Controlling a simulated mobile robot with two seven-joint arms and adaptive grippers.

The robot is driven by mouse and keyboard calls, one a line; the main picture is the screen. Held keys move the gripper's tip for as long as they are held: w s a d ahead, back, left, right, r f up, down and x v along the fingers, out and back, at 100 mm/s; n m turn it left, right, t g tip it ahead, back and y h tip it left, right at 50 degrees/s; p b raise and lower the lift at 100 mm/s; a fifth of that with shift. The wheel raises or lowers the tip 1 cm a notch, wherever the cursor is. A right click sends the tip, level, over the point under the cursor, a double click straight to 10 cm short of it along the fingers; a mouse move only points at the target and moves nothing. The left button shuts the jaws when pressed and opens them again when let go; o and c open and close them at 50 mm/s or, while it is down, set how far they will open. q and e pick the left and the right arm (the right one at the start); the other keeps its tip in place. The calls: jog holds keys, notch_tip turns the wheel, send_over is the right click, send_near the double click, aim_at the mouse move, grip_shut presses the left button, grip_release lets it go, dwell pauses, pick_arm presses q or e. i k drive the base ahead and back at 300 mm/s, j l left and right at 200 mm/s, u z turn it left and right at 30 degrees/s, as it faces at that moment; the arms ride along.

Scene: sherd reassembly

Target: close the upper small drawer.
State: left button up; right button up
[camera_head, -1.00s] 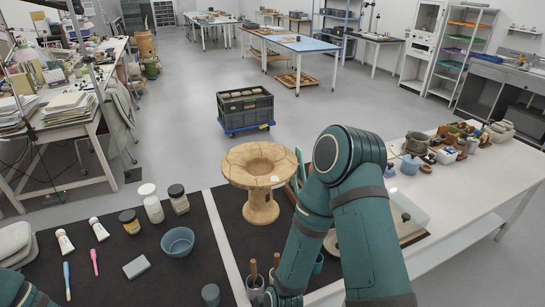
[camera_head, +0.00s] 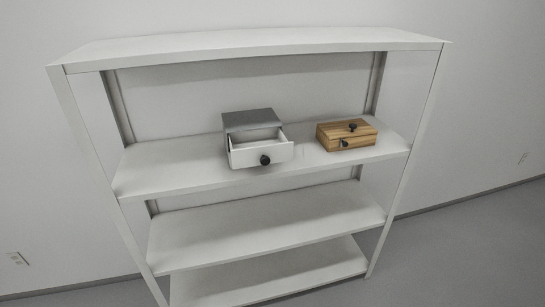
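A small drawer unit with a grey top (camera_head: 249,118) stands on the upper inner shelf of a white rack. Its white drawer (camera_head: 262,150) is pulled out toward me, and the inside shows from above. The drawer has a round black knob (camera_head: 265,160) on its front. To its right is a wooden box (camera_head: 346,134) with two black knobs, and it looks shut. Neither of my grippers shows in this view.
The white rack (camera_head: 262,179) has a top board and several shelves. The shelf below (camera_head: 265,228) and the lowest shelf (camera_head: 270,278) are bare. White walls stand behind, and the grey floor (camera_head: 460,240) is clear at the right.

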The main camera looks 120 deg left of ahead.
aim_at(263, 146)
jog(key=u, duration=0.95)
jog(key=l+u, duration=0.1)
jog(key=u, duration=1.85)
jog(key=k+u, duration=0.1)
jog(key=u, duration=0.85)
